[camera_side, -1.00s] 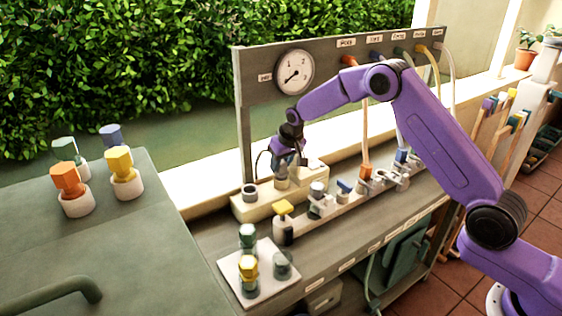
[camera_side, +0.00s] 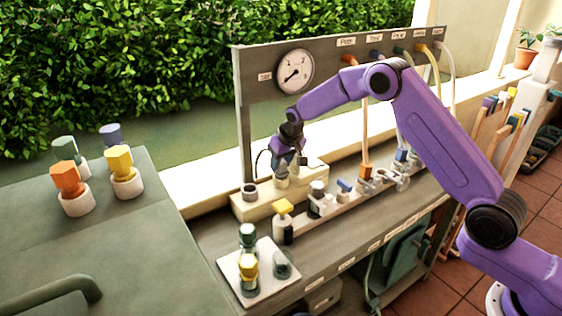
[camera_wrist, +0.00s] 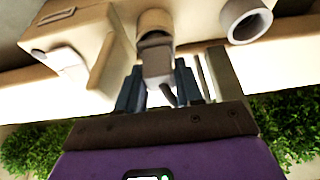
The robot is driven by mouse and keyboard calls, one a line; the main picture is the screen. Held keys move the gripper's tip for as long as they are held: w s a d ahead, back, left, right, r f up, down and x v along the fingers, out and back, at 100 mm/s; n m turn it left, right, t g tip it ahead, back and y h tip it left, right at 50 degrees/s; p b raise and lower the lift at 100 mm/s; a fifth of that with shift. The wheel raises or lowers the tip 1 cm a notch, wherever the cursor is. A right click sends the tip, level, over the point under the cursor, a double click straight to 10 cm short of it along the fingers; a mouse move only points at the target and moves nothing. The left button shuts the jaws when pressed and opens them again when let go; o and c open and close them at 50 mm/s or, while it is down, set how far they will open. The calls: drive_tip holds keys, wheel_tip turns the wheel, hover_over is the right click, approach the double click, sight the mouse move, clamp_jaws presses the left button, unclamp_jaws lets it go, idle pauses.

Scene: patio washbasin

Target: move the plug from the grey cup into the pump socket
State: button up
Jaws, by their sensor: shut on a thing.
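My gripper (camera_side: 283,168) points down over the beige pump block at the back of the bench. In the wrist view its two dark fingers (camera_wrist: 158,88) are shut on a grey plug (camera_wrist: 157,58). The plug's far end meets a beige round collar, the pump socket (camera_wrist: 155,22), on the block. I cannot tell how deep it sits in the collar. An empty grey cup (camera_side: 250,191) with an open top stands at the left end of the beige base. It also shows in the wrist view (camera_wrist: 246,20), beside the plug.
A rail with several plugs and cups (camera_side: 345,190) runs to the right. A yellow-topped plug (camera_side: 283,207) stands close in front. A pale plate (camera_side: 240,284) holds more plugs. A gauge panel (camera_side: 240,110) rises behind. Coloured plugs stand on the left counter (camera_side: 90,240).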

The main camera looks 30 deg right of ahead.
drive_tip(key=shift+f, duration=0.6)
drive_tip(key=o, duration=0.8)
drive_tip(key=shift+c, duration=0.2)
drive_tip(key=shift+r, duration=0.1)
drive_tip(key=v, duration=1.1)
idle(0.4)
